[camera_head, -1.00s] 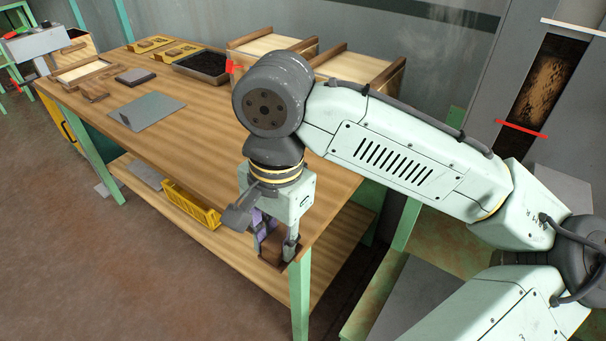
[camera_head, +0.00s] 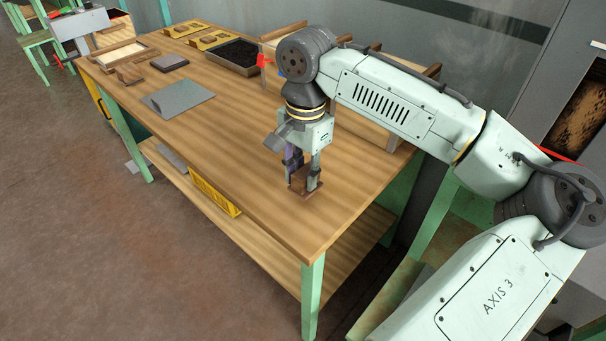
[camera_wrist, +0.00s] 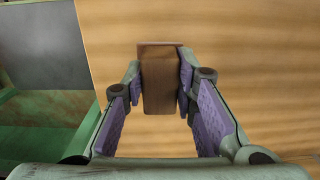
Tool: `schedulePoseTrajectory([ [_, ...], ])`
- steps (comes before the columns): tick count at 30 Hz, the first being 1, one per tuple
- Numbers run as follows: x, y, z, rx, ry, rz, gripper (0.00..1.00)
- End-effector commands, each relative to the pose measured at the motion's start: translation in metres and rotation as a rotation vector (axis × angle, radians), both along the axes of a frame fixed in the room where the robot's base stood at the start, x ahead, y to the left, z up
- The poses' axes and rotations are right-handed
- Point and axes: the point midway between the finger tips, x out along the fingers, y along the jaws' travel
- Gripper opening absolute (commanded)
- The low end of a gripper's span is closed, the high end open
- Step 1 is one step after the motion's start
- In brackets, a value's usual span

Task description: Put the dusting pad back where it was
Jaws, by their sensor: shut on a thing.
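My gripper (camera_head: 304,182) points down over the near right part of the wooden table (camera_head: 235,160). It is shut on a brown wooden block, seemingly the dusting pad (camera_wrist: 160,85), with a finger on each long side. In the head view the pad (camera_head: 300,190) shows partly behind the fingers, low over or on the tabletop. I cannot tell whether it touches the table.
A grey sheet (camera_head: 178,98) lies on the table, with a small dark block (camera_head: 170,62) behind it. A black-filled tray (camera_head: 235,56), yellow trays (camera_head: 188,29) and wooden boxes (camera_head: 372,125) line the back. The middle tabletop is clear.

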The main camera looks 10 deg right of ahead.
Motion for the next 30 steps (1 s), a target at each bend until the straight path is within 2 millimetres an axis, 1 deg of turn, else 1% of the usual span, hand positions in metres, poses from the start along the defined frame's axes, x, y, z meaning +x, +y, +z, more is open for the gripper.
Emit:
schedulePoseTrajectory([
  [5, 0.015, -0.003, 0.0, -0.002, 0.001, -0.001, 0.0],
  [9, 0.014, -0.004, -0.022, -0.003, 0.002, -0.001, 0.0],
  [12, 0.015, -0.004, -0.033, -0.002, -0.001, -0.002, 0.0],
  [15, 0.015, -0.004, -0.037, -0.002, -0.001, -0.002, 0.0],
  [19, 0.015, -0.003, -0.037, -0.001, -0.002, -0.002, 0.0],
  [20, 0.015, -0.003, -0.037, 0.0, -0.001, -0.003, 0.27],
  [28, 0.015, -0.003, -0.037, 0.0, -0.001, -0.002, 0.45],
  [30, 0.015, -0.003, -0.037, 0.0, -0.001, -0.002, 0.46],
])
